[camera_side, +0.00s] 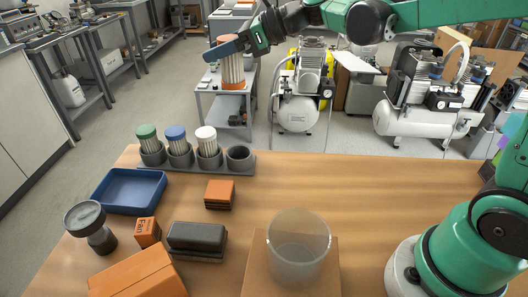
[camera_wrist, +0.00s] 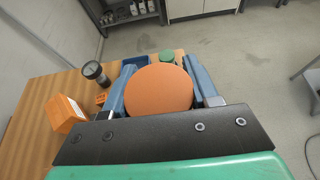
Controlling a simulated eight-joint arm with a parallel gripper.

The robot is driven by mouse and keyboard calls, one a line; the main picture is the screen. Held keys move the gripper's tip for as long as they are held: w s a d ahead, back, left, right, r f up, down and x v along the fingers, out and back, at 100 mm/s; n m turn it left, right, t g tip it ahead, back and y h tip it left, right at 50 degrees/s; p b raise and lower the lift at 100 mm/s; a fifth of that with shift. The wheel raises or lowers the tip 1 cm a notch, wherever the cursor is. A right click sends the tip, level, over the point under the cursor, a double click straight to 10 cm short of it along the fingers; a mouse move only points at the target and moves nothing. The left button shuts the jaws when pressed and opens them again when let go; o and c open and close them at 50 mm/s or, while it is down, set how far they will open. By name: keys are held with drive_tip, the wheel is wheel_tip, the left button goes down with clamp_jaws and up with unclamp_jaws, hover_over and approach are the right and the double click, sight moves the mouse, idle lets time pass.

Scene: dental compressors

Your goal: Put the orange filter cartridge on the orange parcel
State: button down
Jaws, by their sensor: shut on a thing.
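My gripper (camera_side: 232,47) is raised high above the far side of the table. Its blue fingers are shut on the orange filter cartridge (camera_side: 232,72), which hangs upright with its pleated body and orange lower end showing. In the wrist view the cartridge (camera_wrist: 159,92) shows as a round orange cap between the two fingers. A large orange box, which looks like the orange parcel (camera_side: 138,277), lies at the table's near left, well below and apart from the cartridge. It also shows in the wrist view (camera_wrist: 66,113) at the left.
A grey rack (camera_side: 240,157) has green, blue and white cartridges and one empty holder. A blue tray (camera_side: 130,204), a dark round-topped device (camera_side: 90,226), a small orange box (camera_side: 148,232), a grey case (camera_side: 197,238), an orange-topped block (camera_side: 220,192) and a clear cylinder (camera_side: 298,248) stand around.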

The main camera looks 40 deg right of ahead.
drive_tip(key=s+a+r+n+g+y, duration=0.1)
drive_tip(key=s+a+r+n+g, duration=0.2)
drive_tip(key=s+a, duration=0.45)
drive_tip(key=s+a+r+n+g+y, duration=0.2)
drive_tip(key=s+a+r+n+g, duration=0.15)
drive_tip(key=a, duration=0.75)
drive_tip(key=s+a+r+n+g+y, duration=0.1)
drive_tip(key=s+a+r+n+g, duration=0.15)
drive_tip(key=s+a, duration=0.55)
hover_over(118, 285)
drive_tip(key=shift+g, duration=0.3)
wheel_tip(118, 285, down, 20)
drive_tip(key=shift+r, duration=0.25)
drive_tip(key=shift+f, duration=0.2)
drive_tip(key=shift+c, duration=1.1)
unclamp_jaws()
drive_tip(key=shift+r, duration=0.1)
